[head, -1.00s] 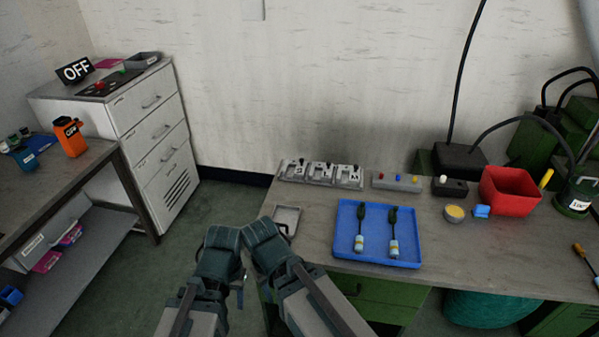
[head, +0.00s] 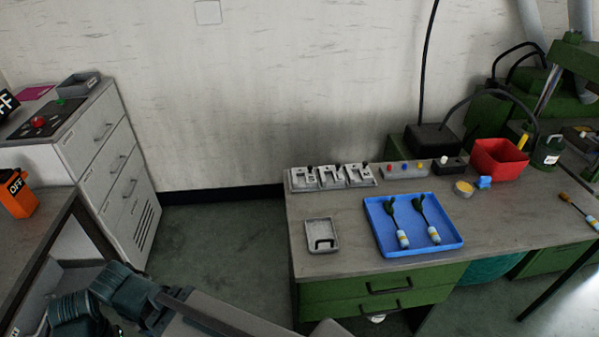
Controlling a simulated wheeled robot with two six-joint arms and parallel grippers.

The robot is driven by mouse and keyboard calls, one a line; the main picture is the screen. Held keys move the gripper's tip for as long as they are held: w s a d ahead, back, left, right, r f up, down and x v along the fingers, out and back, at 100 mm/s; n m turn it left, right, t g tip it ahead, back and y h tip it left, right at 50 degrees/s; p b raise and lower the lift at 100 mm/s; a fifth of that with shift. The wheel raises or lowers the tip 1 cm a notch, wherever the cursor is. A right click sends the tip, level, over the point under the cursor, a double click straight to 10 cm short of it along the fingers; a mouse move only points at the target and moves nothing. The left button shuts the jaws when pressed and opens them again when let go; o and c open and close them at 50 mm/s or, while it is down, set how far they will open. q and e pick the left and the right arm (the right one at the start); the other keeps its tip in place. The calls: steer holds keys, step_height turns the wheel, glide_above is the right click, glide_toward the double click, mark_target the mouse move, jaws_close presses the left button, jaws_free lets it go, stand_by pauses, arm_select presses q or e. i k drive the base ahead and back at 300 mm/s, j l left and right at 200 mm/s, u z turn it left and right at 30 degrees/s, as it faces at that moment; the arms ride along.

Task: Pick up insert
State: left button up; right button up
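I cannot tell for sure which thing is the insert. A shallow grey tray (head: 311,244) with a dark handle-shaped piece (head: 325,243) stands at the left front of the workbench. A blue tray (head: 447,246) to its right holds two tools, a left one (head: 403,240) and a right one (head: 434,236), with dark green heads and pale blue and yellow ends. My arms show only as dark teal joints and a grey link at the bottom left, off the workbench. Neither gripper's fingers show, and nothing is seen held.
Grey blocks (head: 333,178) with dark knobs line the bench's back left. Behind and right are a button strip (head: 404,170), a red bin (head: 498,160), a yellow-topped round tin (head: 464,189) and a green machine (head: 570,85). The bench front between the trays is clear.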

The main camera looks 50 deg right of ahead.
mark_target(331, 175)
steer(key=i+j+z, duration=0.2)
steer(key=i, duration=0.2)
steer(key=i+j+z, duration=0.2)
steer(key=i, duration=0.25)
steer(key=i+z, duration=0.3)
steer(key=z, duration=0.2)
steer(key=i+z, duration=0.3)
steer(key=z, duration=0.2)
steer(key=i+j+z, duration=0.2)
steer(key=z, duration=0.3)
steer(key=i+j+z, duration=0.3)
steer(key=z, duration=0.2)
steer(key=i+j+z, duration=0.15)
steer(key=j+z, duration=0.35)
steer(key=i+j+z, duration=0.1)
steer(key=j+z, duration=0.2)
steer(key=z, duration=0.2)
